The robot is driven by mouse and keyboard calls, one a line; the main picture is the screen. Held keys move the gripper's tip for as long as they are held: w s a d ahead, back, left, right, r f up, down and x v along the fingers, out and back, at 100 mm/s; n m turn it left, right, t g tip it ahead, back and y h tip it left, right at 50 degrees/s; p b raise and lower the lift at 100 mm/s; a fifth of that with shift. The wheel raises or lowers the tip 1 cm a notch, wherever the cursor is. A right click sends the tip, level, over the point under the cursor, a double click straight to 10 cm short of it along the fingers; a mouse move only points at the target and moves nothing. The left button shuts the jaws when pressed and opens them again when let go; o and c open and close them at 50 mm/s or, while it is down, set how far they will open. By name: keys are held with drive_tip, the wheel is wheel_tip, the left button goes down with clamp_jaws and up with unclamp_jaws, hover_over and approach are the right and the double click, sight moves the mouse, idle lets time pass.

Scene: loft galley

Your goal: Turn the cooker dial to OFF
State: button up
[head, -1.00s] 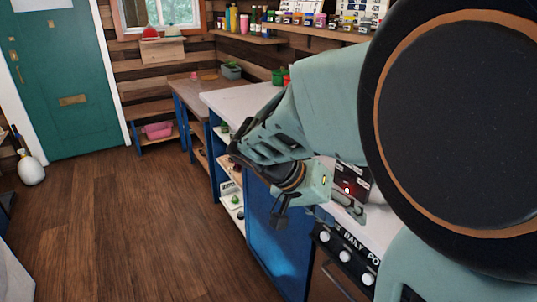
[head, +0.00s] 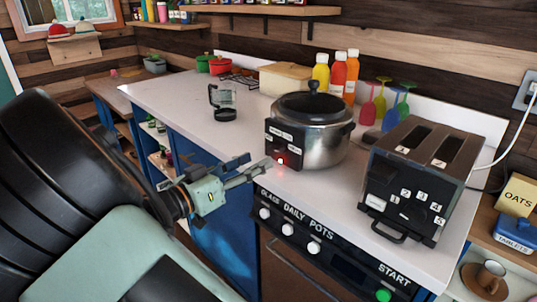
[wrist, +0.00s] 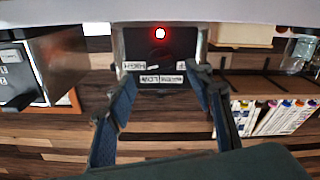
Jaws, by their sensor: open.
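The cooker (head: 312,130) is a steel pot with a black lid on the white counter. Its black front panel (head: 281,142) carries small white labels and a lit red lamp. In the wrist view the panel (wrist: 135,48) looks upside down, with the red lamp (wrist: 160,33) at the top, a dark round dial (wrist: 158,58) below it and labels including HIGH and LOW. Which label the dial points to is too dark to tell. My gripper (head: 257,167) is open and empty, just in front of the panel. Its fingers (wrist: 161,78) frame the panel in the wrist view.
A black toaster (head: 415,175) stands right of the cooker. Below is an oven front with white knobs (head: 288,229) and a green START button (head: 383,295).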

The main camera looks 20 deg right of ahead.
sight(274, 152)
drive_tip(key=x, duration=0.6)
drive_tip(key=shift+d, duration=0.3)
drive_tip(key=c, duration=1.2)
drive_tip(key=shift+o, duration=0.2)
